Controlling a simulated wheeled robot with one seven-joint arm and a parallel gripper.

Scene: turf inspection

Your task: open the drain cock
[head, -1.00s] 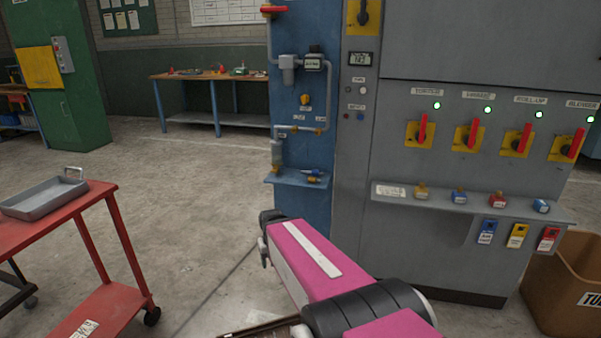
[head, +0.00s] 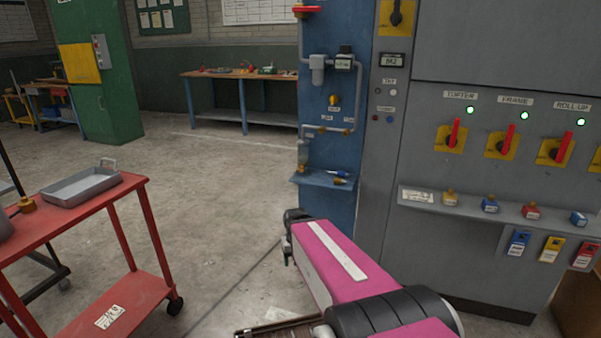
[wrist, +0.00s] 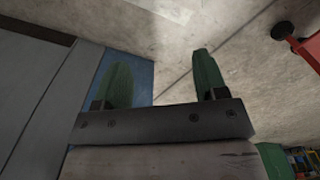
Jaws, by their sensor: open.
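The blue panel (head: 336,40) carries grey pipework, a filter body (head: 318,70) and a small yellow cock handle (head: 333,100) with small labels below it. A clear bowl (head: 303,155) hangs lower left on the pipe, with a yellowish fitting under it. I cannot tell for sure which of these is the drain cock. My gripper shows in the wrist view (wrist: 163,75) with two green fingers wide apart and nothing between them. In the head view my arm reaches toward the panel's foot, with the wrist low in front of it, below the small shelf; the fingers are mostly hidden there.
A blue shelf (head: 325,180) with small items juts from the panel. Right of it stands a grey cabinet (head: 450,100) with red switches and a ledge of padlocks. A red cart (head: 75,220) with a grey tray (head: 82,185) stands left. Floor between cart and panel is clear.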

